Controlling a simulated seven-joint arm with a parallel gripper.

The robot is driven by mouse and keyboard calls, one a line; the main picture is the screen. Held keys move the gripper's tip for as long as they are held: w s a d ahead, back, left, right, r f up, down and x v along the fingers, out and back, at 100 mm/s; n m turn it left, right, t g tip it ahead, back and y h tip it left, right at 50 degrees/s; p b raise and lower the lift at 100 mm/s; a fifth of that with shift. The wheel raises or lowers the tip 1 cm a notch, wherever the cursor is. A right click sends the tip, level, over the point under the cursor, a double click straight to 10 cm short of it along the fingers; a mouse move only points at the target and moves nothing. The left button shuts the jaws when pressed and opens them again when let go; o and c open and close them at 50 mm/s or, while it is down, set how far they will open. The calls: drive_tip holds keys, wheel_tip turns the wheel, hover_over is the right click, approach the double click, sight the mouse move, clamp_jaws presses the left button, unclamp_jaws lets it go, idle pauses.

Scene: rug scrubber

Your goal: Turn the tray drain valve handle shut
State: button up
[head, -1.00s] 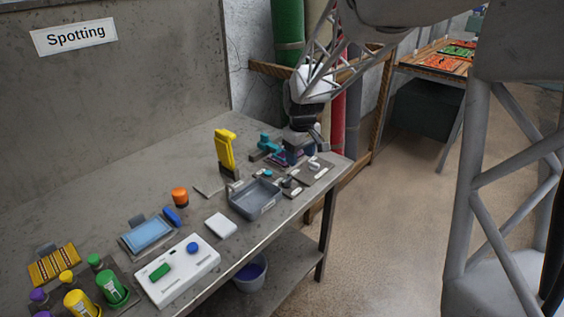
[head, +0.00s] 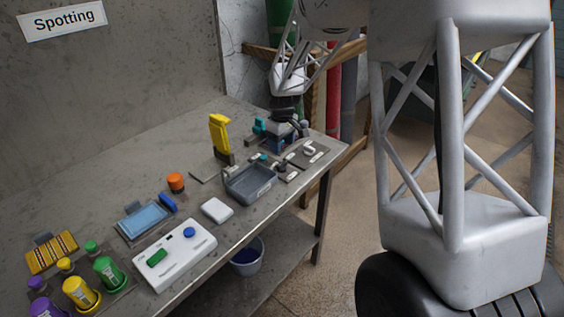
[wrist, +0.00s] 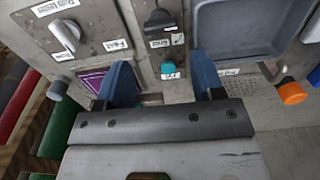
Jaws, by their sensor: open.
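The grey tray (head: 262,187) sits near the bench's front edge; it also shows at the upper right of the wrist view (wrist: 245,28). Beside it is a plate with a dark handle (wrist: 158,20) and a teal knob (wrist: 168,67). Farther left in the wrist view, a white lever (wrist: 66,36) stands on a grey labelled plate; it also shows in the head view (head: 309,150). The labels are too small to read, so I cannot tell which handle is the drain valve's. My gripper (wrist: 162,75) is open and empty, its blue fingers pointing toward these fittings.
A yellow upright tool (head: 219,134) and an orange-capped item (head: 176,182) stand behind and left of the tray. A white box (head: 174,255) with green and blue parts and several bottles fill the bench's near left. A bucket (head: 247,257) is below.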

sight(282, 163)
drive_tip(key=shift+f, duration=0.1)
drive_tip(key=shift+f, duration=3.85)
drive_tip(key=c, duration=0.7)
drive_tip(key=shift+o, duration=0.2)
